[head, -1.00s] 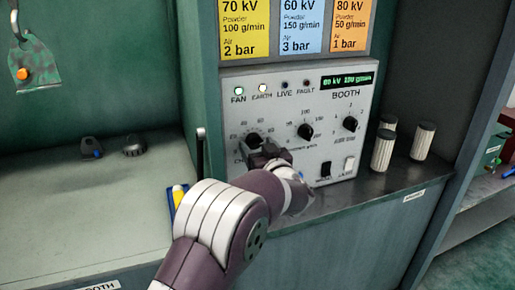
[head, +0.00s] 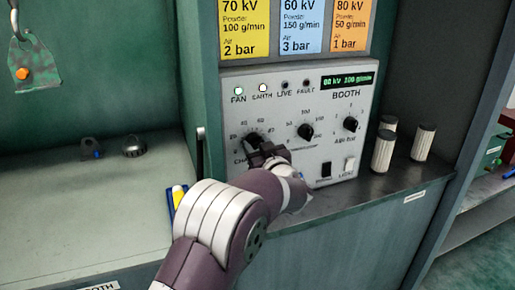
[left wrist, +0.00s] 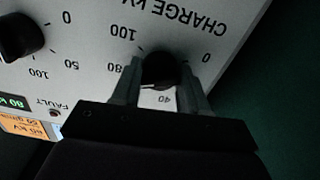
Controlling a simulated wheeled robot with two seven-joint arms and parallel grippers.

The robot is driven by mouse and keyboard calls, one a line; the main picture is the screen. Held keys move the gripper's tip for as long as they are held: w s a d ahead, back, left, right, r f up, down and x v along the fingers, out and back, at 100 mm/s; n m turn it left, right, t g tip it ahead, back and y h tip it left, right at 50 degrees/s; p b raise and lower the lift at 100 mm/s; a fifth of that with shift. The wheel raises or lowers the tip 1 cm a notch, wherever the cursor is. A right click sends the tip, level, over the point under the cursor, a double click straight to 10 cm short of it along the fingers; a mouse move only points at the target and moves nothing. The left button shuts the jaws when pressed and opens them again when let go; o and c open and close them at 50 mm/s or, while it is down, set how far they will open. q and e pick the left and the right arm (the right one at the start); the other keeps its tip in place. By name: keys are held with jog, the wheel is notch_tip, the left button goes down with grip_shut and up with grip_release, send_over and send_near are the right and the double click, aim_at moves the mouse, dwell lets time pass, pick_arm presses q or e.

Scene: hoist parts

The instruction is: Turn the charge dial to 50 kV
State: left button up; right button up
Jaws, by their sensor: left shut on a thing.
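The charge dial (head: 253,140) is a black knob at the lower left of the grey booth control panel (head: 310,165). In the left wrist view the charge dial (left wrist: 161,68) sits under the upside-down "CHARGE KV" lettering, with scale numbers around it. My left gripper (head: 262,151) is at the dial; in the left wrist view its fingers (left wrist: 160,72) are shut on the dial from both sides. The dial's pointer is hard to make out. The green display (head: 347,80) is blurred in the head view; in the left wrist view the display (left wrist: 14,101) appears to read 80 kV. My right gripper is not in view.
A middle dial (head: 306,131) and a right dial (head: 350,124) are on the same panel, with two rocker switches (head: 338,168) below. Ribbed cylinders (head: 384,152) stand on the ledge at right. Setting cards (head: 298,28) hang above. The left bench is mostly clear.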

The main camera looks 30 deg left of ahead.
pick_arm(q)
jog(key=n+b, duration=0.2)
jog(key=n, duration=0.1)
jog(key=shift+f, duration=0.2)
jog(key=n+b, duration=0.2)
jog(key=n, duration=0.2)
jog(key=n+b, duration=0.3)
jog(key=n, duration=0.1)
jog(key=shift+d, duration=0.1)
jog(key=shift+w+r+n+b, duration=0.1)
jog(key=shift+n+b, duration=0.4)
jog(key=shift+n, duration=0.6)
jog(key=o, duration=1.1)
jog(key=shift+r, duration=0.1)
jog(key=shift+c, duration=0.2)
